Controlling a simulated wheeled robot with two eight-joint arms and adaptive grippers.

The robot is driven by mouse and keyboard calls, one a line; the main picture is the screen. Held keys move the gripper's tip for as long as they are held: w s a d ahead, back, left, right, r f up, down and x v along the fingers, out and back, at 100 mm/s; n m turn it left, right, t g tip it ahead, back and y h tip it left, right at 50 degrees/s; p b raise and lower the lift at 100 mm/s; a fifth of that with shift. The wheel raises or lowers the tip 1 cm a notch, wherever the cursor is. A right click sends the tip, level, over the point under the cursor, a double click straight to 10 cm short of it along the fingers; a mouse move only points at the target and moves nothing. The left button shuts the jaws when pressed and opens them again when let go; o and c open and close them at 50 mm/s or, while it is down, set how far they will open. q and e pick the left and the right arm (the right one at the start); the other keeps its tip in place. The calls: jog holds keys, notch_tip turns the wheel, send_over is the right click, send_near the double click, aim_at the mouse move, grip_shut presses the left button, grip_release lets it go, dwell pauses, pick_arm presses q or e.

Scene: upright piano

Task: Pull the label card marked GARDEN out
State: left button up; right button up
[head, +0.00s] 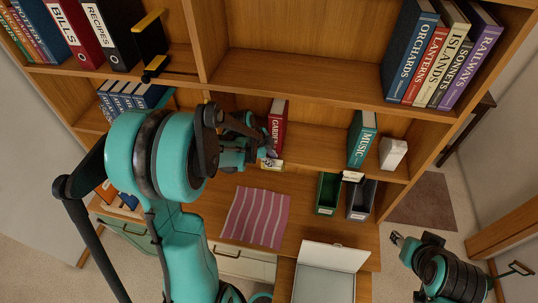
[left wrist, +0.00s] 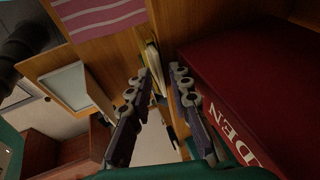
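A red book reading GARDEN (head: 277,126) stands on the middle shelf; its cover, with the letters DEN, fills the right of the left wrist view (left wrist: 255,85). A small pale card with dark marks and a yellowish edge (head: 272,164) is at the shelf's front edge below the book; its wording is too small to read. My left gripper (head: 266,148) is close to the book and card. In the left wrist view its fingers (left wrist: 161,72) are apart, with a thin yellowish-white edge (left wrist: 153,57) just beyond and between the tips. My right gripper (head: 397,239) is low at the right, away from the shelves.
A green MUSIC book (head: 362,138) and a white block (head: 392,153) stand to the right on the same shelf. Below are a striped pink cloth (head: 256,217), a green bin (head: 328,194), a dark bin (head: 361,200) and an open white box (head: 325,282). Shelf boards surround my left arm.

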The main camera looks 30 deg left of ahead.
pick_arm(q)
grip_shut()
jog(key=shift+r, duration=0.2)
dwell(0.5)
notch_tip(320, 180, up, 4)
jog(key=p, duration=0.3)
dwell(0.8)
jog(key=shift+w+r, duration=0.1)
jog(key=shift+r, duration=0.05)
jog(key=shift+r, duration=0.15)
